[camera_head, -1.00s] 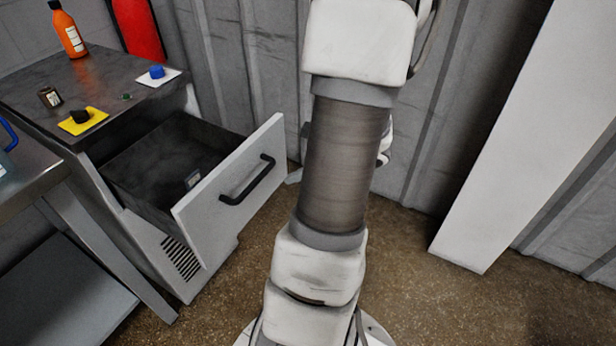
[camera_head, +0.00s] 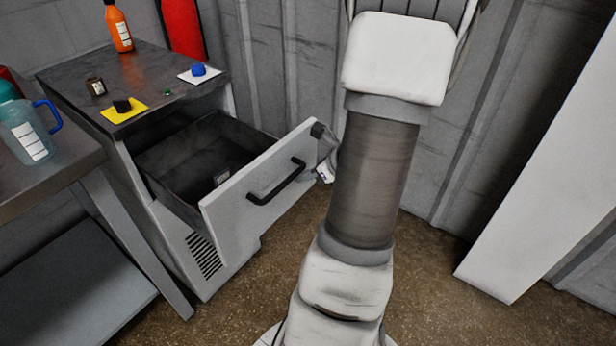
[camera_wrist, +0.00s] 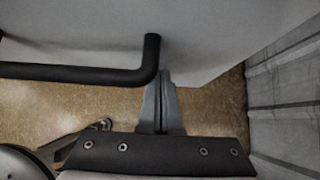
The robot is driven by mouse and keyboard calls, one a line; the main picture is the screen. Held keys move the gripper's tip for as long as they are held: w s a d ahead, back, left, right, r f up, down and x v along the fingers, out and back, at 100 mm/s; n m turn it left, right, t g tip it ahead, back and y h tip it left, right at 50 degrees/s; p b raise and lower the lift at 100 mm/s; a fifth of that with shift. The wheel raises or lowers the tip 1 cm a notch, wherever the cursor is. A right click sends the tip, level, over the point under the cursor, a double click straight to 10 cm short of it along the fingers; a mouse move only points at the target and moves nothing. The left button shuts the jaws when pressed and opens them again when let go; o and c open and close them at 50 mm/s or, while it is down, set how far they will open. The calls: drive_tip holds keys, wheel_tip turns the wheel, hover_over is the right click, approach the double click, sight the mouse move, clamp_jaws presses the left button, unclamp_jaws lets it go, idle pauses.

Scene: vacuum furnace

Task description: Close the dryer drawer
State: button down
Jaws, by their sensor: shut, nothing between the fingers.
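The dryer drawer (camera_head: 222,184) is open, pulled out of the grey dryer cabinet (camera_head: 185,255). Its pale front carries a black bar handle (camera_head: 277,182). In the wrist view the drawer front (camera_wrist: 215,35) fills the top, with the handle (camera_wrist: 80,72) across the left. My gripper (camera_wrist: 164,76) is shut and empty, its fingertips at the drawer front just right of the handle's bent end. Whether they touch the front cannot be told. In the head view my arm hides most of the gripper, beside the drawer front's right end.
A bench with a blue-handled jug (camera_head: 27,132) is at left. A corrugated wall (camera_head: 480,110) stands close behind my arm.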

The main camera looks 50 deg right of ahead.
drive_tip(key=w+p, duration=0.1)
drive_tip(key=w, duration=0.8)
drive_tip(key=w+a+p, duration=0.1)
drive_tip(key=w+p, duration=0.1)
drive_tip(key=w, duration=0.8)
drive_tip(key=w+a+p, duration=0.1)
drive_tip(key=w, duration=0.8)
drive_tip(key=shift+w+a+p, duration=0.15)
drive_tip(key=shift+w+p, duration=0.05)
drive_tip(key=shift+p, duration=0.1)
drive_tip(key=shift+w+r, duration=0.15)
drive_tip(key=shift+w, duration=0.15)
